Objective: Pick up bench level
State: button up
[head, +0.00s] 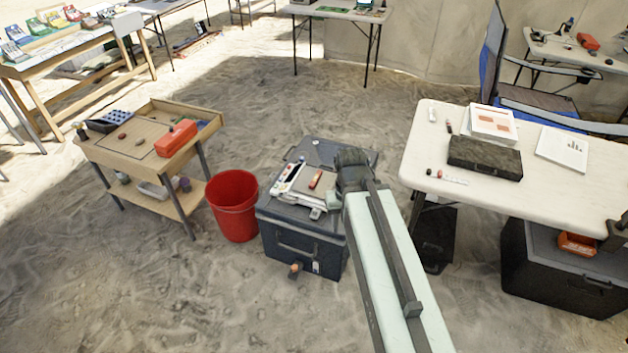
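I cannot pick out the bench level with certainty. A small orange-red block (315,180) lies on a tan board on top of the dark grey case (297,243) in the middle. It may be the level, but it is too small to tell. A long white and red item (288,178) lies along the board's left side. My arm reaches up from the bottom right, and its dark wrist is over the case's right side. My gripper (334,203) is close to the board's right edge; its fingers are too small and covered to read.
A red bucket (233,208) stands just left of the case. A wooden cart (140,165) with a red box (176,138) is farther left. A white table (545,190) with a black case (485,158) is at right. Sandy floor in front is clear.

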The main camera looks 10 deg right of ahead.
aim_at(318, 175)
jog(key=u, duration=0.05)
jog(key=i, duration=1)
